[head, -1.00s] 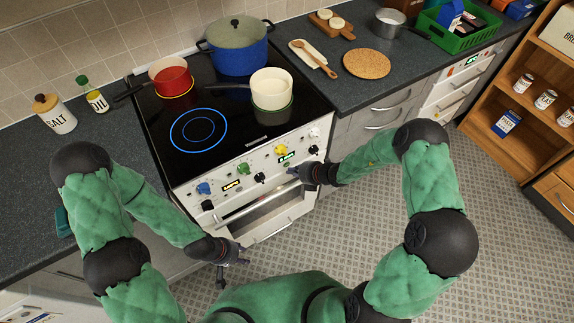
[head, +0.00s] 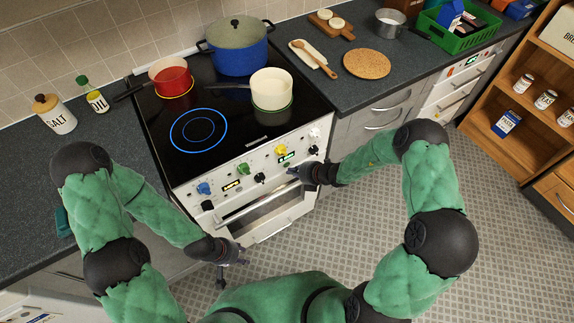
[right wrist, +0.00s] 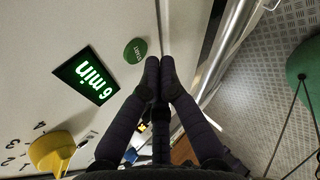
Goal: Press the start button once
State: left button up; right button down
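The green round start button (right wrist: 135,50) is on the white oven panel, beside a lit display (right wrist: 87,80) reading "6 min". In the head view the button (head: 287,165) is a tiny green spot under the display (head: 286,156). My right gripper (head: 293,172) is at the panel just below it. In the right wrist view its fingertips (right wrist: 160,62) are together with nothing between them, just right of the button and seemingly not on it; depth is hard to judge. My left gripper (head: 234,270) hangs in front of the oven's left side, its fingers apart and empty.
A yellow knob (right wrist: 50,152) is near the display. The oven door handle (head: 250,205) runs below the panel. A red pan (head: 172,78), blue pot (head: 238,45) and cream pan (head: 271,90) stand on the hob. The floor (head: 390,240) is clear.

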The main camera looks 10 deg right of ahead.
jog(key=shift+w, duration=0.1)
dwell(0.3)
jog(key=shift+w+a, duration=0.15)
jog(key=shift+w, duration=0.15)
jog(key=shift+w+a, duration=0.1)
jog(key=shift+w, duration=0.2)
dwell(0.7)
jog(key=shift+s, duration=0.1)
jog(key=shift+s+d, duration=0.25)
jog(key=shift+s, duration=0.35)
jog(key=shift+s+d+p, duration=0.25)
jog(key=shift+s+d, duration=0.05)
jog(key=shift+s, duration=0.5)
jog(key=shift+s+d+p, duration=0.25)
jog(key=shift+s+p, duration=0.05)
jog(key=shift+s, duration=0.45)
jog(key=shift+s+d+p, duration=0.25)
jog(key=shift+s+d, duration=0.05)
jog(key=shift+s, duration=0.5)
